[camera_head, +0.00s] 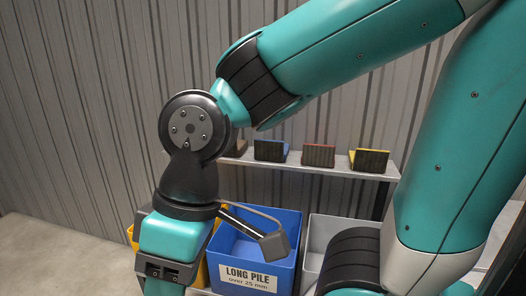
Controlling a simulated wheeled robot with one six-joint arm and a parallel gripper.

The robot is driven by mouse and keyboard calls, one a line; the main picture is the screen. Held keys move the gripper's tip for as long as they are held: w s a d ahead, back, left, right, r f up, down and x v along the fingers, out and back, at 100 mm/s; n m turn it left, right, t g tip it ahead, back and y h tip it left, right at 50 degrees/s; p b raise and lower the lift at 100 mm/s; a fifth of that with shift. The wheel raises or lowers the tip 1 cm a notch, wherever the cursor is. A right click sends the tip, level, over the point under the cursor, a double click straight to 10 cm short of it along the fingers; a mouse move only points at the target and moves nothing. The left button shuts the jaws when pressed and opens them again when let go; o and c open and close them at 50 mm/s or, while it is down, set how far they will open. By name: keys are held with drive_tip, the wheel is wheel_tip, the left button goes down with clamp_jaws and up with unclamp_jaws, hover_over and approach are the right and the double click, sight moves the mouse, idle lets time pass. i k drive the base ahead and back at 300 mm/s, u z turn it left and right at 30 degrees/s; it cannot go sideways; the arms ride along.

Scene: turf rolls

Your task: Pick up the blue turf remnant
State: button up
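The blue turf remnant (270,151) sits on a narrow pale shelf (315,166), left of the middle of the picture. It has a dark textured front face and a blue edge at its right and top. My arm's wrist passes to the left of it and reaches down to the bottom left of the picture. The fingers of my gripper are not in view, so I cannot see whether they hold anything.
A red-edged remnant (319,155) and a yellow-edged remnant (370,161) stand to the right on the shelf. Another piece (237,149) is partly hidden by my arm. Below are a blue "LONG PILE" bin (248,277), a grey bin (340,228) and a yellow bin (200,277).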

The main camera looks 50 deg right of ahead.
sight(265, 150)
drive_tip(key=i, duration=1.05)
drive_tip(key=z, duration=1.45)
